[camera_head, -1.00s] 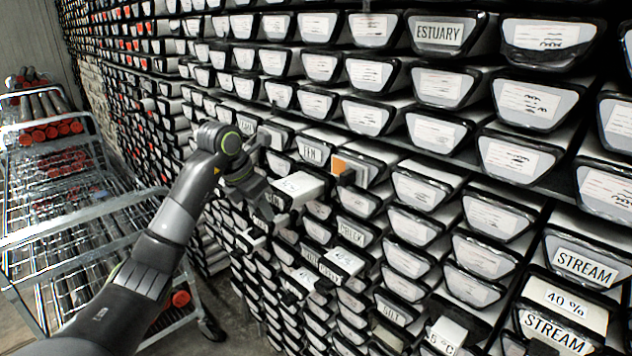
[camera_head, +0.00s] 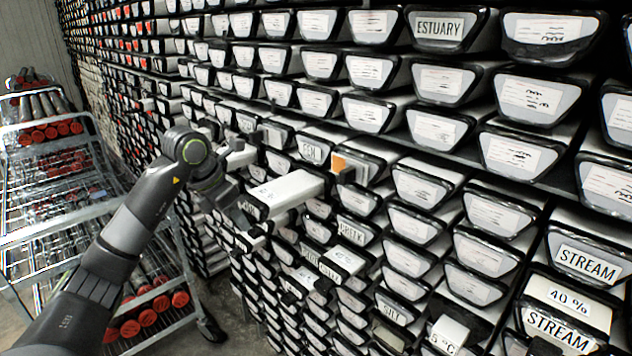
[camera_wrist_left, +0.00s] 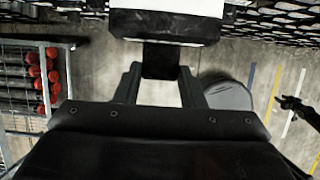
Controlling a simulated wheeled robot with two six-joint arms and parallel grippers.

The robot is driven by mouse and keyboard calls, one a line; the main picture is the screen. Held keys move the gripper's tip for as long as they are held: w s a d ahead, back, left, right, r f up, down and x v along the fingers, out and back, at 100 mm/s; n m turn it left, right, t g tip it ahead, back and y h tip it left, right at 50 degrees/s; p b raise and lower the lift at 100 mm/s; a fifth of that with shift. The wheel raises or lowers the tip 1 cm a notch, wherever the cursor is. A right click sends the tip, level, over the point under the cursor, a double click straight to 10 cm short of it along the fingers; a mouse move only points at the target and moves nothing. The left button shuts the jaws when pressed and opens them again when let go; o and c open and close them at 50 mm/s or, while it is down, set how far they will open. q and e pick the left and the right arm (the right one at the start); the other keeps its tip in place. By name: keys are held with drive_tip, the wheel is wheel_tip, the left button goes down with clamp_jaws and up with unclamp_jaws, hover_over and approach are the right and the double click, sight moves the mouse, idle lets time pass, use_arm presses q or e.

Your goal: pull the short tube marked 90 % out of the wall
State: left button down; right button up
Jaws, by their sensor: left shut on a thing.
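A short white tube (camera_head: 290,190) juts far out of the wall, well past its neighbours. A mark on its end face is too small to read now. My left gripper (camera_head: 246,208) is at the tube's outer end, shut on its dark end part. In the left wrist view, the two fingers (camera_wrist_left: 160,88) stand either side of a dark block, with the white tube (camera_wrist_left: 165,24) beyond it. The tube's inner end is hidden in the wall. A dark shape at the right edge of the left wrist view may be my right gripper (camera_wrist_left: 294,106); its jaws are unclear.
An orange-marked block (camera_head: 350,168) sticks out just right of the tube. Other short pieces jut out below, such as one white block (camera_head: 345,259). A metal cart (camera_head: 88,215) with red-capped tubes stands left of my arm. Bare floor (camera_wrist_left: 218,60) shows below.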

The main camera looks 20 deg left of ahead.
use_arm(q)
drive_tip(key=shift+s+a+b, duration=0.2)
drive_tip(key=shift+s+a, duration=0.1)
drive_tip(key=shift+s, duration=0.4)
drive_tip(key=shift+s+a+b, duration=0.25)
drive_tip(key=shift+s, duration=0.5)
drive_tip(key=shift+s+a+b, duration=0.2)
drive_tip(key=shift+s+a, duration=0.1)
drive_tip(key=shift+s, duration=0.4)
